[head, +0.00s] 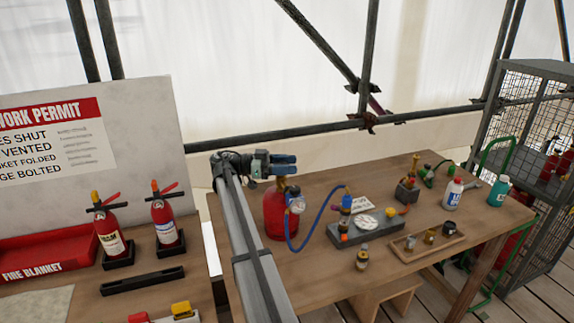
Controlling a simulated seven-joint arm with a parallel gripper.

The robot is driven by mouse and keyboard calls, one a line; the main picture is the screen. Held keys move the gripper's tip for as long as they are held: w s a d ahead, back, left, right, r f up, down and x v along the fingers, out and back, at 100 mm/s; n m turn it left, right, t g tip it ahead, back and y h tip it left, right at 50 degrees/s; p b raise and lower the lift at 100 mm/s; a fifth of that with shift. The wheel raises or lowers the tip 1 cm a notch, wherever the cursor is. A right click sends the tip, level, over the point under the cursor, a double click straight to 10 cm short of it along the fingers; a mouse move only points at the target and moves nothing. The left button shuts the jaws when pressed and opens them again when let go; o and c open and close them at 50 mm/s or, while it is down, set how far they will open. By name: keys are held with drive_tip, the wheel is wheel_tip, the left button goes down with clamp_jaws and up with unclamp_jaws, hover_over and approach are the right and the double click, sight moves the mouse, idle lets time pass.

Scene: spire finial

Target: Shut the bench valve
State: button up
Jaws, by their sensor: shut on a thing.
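A red gas cylinder (278,218) stands upright on the wooden bench, with a brass valve (281,184) on its top. A pressure gauge (297,205) and a blue hose (308,240) are attached beside the valve. My gripper (291,165), with blue fingers, is directly above the cylinder, level, at the top of the valve. It is shut on the valve's top, which the fingers mostly hide. I cannot see how far the valve is turned.
The bench (325,185) also bears a grey block (367,228) with fittings, a small tray (428,241), and bottles (453,194) at the right. Two fire extinguishers (165,225) stand at the left. A scaffold pole (300,134) runs behind, and a mesh cage (530,130) stands at the right.

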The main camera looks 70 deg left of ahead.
drive_tip(key=shift+h, duration=0.3)
drive_tip(key=o, duration=0.9)
drive_tip(key=shift+o, duration=0.2)
drive_tip(key=v, duration=0.7)
drive_tip(key=shift+s, duration=0.25)
drive_tip(key=shift+a+r, duration=0.1)
